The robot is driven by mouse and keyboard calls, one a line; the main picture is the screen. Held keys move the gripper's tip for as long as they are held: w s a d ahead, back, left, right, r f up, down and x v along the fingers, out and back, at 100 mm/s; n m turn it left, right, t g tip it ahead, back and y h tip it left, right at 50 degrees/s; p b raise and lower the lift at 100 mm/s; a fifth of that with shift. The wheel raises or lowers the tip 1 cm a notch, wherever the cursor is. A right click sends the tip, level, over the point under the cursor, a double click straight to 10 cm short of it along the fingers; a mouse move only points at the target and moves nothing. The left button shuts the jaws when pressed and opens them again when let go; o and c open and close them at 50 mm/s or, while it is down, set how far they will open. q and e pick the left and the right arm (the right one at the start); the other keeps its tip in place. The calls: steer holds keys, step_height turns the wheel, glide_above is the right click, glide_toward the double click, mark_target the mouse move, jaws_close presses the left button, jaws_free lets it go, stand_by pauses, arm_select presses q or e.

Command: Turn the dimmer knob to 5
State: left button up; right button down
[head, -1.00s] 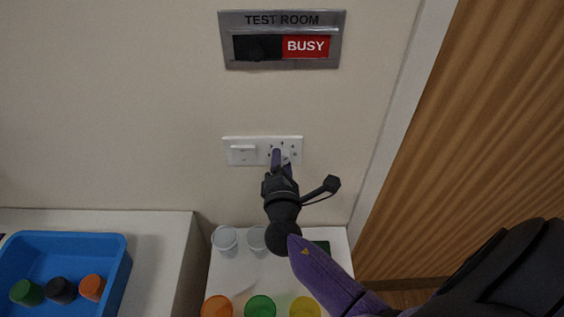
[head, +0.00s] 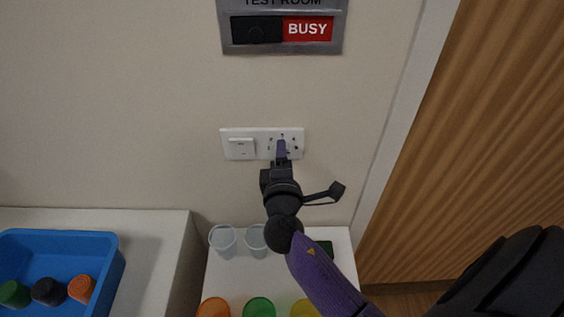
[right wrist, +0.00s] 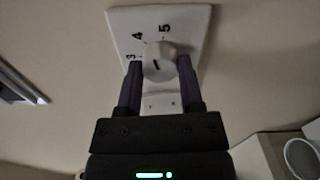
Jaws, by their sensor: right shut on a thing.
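The white dimmer knob (right wrist: 158,66) sits on a white wall plate (right wrist: 118,22) and has a short dark mark on its face. The printed numbers 3, 4 and 5 show around it in the right wrist view; I cannot tell exactly which number the mark points to. My right gripper (right wrist: 159,80) is shut on the knob, one purple finger on each side. In the head view the plate (head: 262,132) is on the wall, and my right gripper (head: 281,150) hides the knob, with several dial marks around it. My left gripper is not in view.
A white rocker switch (head: 241,148) is left of the knob on the same plate. A BUSY sign (head: 307,29) hangs above. Below stand clear cups (head: 223,241) and colored cups (head: 259,308); a blue tray (head: 60,240) is at left. A wooden door (head: 480,140) is at right.

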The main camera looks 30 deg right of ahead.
steer(key=shift+m+b, duration=1.35)
steer(key=shift+m, duration=1.05)
steer(key=shift+c, duration=1.2)
jaws_free()
